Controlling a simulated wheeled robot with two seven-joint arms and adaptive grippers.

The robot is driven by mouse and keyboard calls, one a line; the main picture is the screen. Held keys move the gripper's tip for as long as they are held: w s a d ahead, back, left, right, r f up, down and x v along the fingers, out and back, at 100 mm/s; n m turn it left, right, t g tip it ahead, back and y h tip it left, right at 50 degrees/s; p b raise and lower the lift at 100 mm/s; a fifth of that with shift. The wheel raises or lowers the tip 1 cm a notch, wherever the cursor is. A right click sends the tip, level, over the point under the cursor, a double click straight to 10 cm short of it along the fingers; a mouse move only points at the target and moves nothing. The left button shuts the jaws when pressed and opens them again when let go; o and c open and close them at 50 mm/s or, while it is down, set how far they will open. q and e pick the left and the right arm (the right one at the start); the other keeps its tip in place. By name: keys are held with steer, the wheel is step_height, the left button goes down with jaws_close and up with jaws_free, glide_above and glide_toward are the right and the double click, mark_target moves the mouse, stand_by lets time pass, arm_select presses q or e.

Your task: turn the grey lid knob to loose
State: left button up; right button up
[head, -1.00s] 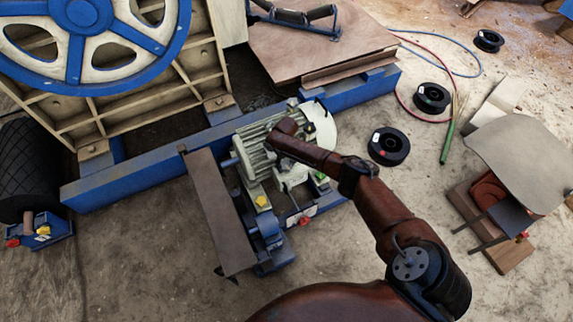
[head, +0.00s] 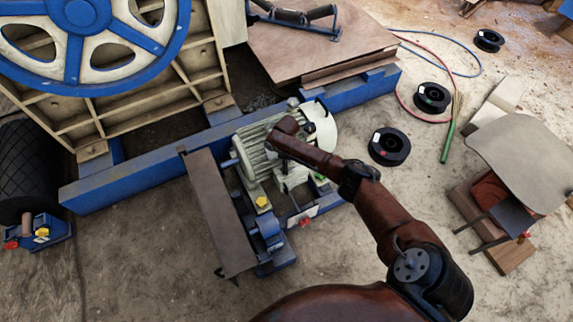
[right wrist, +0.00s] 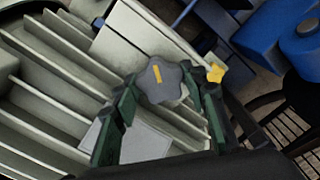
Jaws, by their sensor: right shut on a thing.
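The grey lid knob (right wrist: 165,80) shows in the right wrist view as a lobed grey knob with a yellow mark, tilted slightly from the picture's vertical. It sits over the light grey lid of the box on the ribbed motor (right wrist: 60,85). My right gripper (right wrist: 167,84) has its green and black fingers on either side of the knob, shut on it. In the head view the motor (head: 252,160) shows under my right forearm, which hides the knob. My left gripper is not in view.
A yellow knob (right wrist: 216,73) stands just beside the right finger; it also shows in the head view (head: 261,201). A brown guard plate (head: 217,215) lies left of the motor. A blue beam (head: 150,178) runs behind. Black spools (head: 389,146) lie on the floor at right.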

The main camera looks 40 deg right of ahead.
steer(key=shift+s+d+f+n, duration=0.1)
steer(key=shift+n, duration=0.2)
steer(key=o, duration=1.2)
steer(key=shift+c, duration=0.2)
